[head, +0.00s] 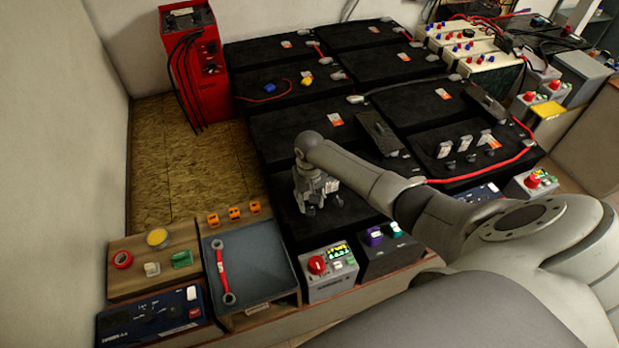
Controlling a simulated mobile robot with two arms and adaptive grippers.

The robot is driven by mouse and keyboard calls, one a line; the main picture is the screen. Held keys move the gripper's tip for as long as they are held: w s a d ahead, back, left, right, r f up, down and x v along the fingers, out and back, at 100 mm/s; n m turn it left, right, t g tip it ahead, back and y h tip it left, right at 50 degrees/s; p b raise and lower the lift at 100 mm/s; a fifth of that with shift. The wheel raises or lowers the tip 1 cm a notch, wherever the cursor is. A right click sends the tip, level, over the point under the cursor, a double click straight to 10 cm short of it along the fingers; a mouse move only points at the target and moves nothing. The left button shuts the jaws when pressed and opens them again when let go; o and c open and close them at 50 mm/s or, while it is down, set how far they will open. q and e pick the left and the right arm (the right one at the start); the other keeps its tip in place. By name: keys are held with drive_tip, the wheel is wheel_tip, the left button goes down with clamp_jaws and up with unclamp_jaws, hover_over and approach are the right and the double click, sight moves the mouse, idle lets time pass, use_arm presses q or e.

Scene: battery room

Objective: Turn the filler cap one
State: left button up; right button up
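My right arm reaches in from the right, and its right gripper (322,206) points down over the top of a black battery (352,222) in the front row. The fingers are small and dark against the black case, and I cannot tell whether they are open or shut. A small pale part shows beside the fingers; I cannot tell whether it is a filler cap. The gripper hides the battery top under it. Several small dark caps (469,158) with white tags stand on another black battery (440,138) to the right. My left gripper is not in view.
A grey tray (262,262) with a red-handled wrench (222,268) is at front left. A control box with a red knob (317,265) stands in front of the batteries. A red charger (195,60) is at back left. A red cable (492,173) runs along the right battery.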

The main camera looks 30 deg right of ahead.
sight(310, 208)
wheel_tip(310, 208, up, 8)
drive_tip(key=shift+r, duration=0.25)
idle(0.5)
